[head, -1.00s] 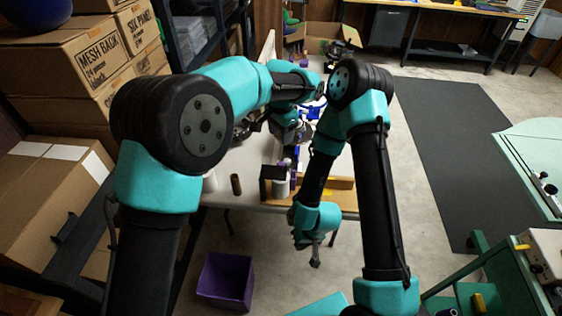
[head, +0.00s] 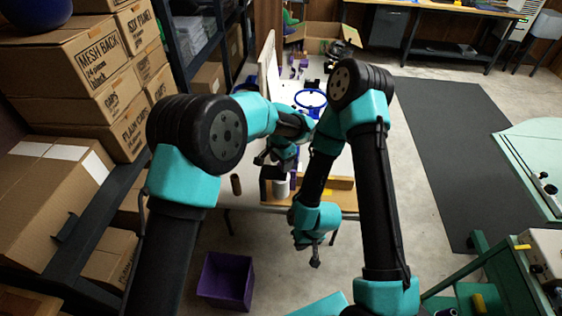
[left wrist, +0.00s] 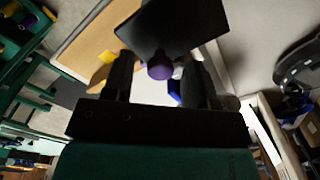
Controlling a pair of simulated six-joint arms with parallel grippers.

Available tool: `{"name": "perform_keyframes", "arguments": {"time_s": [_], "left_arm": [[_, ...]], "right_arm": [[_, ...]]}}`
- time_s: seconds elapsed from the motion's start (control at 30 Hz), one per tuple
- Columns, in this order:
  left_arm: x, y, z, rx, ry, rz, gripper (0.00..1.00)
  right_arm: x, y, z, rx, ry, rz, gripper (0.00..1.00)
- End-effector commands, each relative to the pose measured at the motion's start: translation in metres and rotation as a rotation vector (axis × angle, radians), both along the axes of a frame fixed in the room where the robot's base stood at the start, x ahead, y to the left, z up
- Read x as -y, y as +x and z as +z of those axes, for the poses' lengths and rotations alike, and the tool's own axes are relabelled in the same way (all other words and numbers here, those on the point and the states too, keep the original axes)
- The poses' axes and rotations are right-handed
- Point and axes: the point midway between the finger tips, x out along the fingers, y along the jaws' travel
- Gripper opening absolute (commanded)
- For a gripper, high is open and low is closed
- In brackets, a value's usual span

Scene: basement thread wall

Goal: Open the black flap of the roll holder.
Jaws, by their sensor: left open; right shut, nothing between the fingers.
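In the left wrist view a black square panel, seemingly the flap (left wrist: 172,26), fills the top middle. A purple round knob (left wrist: 160,67) shows at its lower edge, between the open fingers of my left gripper (left wrist: 160,62); I cannot tell if they touch it. My right gripper (head: 315,262) is shut and empty, pointing down before the table.
A brown cylinder (head: 236,184) stands left of the holder. A wooden board (head: 340,183) lies to its right. A blue ring (head: 311,98) is farther back on the table. A purple bin (head: 226,280) is on the floor; cardboard boxes (head: 50,210) fill the left.

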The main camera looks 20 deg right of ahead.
Motion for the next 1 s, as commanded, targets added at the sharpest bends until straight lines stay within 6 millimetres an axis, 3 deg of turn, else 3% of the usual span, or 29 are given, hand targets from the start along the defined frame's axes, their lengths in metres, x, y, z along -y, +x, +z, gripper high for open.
{"name": "perform_keyframes", "arguments": {"time_s": [0.17,0.7,1.0], "left_arm": [[-0.0001,0.0,0.0001,0.0,0.0,0.0,0.52],[-0.0001,-0.0001,0.0003,0.0,0.001,0.0,0.0],[-0.001,0.0002,0.0005,-0.002,-0.002,0.002,0.0]], "right_arm": [[0.0,0.0,0.0,0.0,0.0,0.0,0.0],[0.0,0.0,0.0,0.0,0.0,0.0,0.0],[0.0,0.0,0.0,0.0,0.0,0.0,0.0]]}}
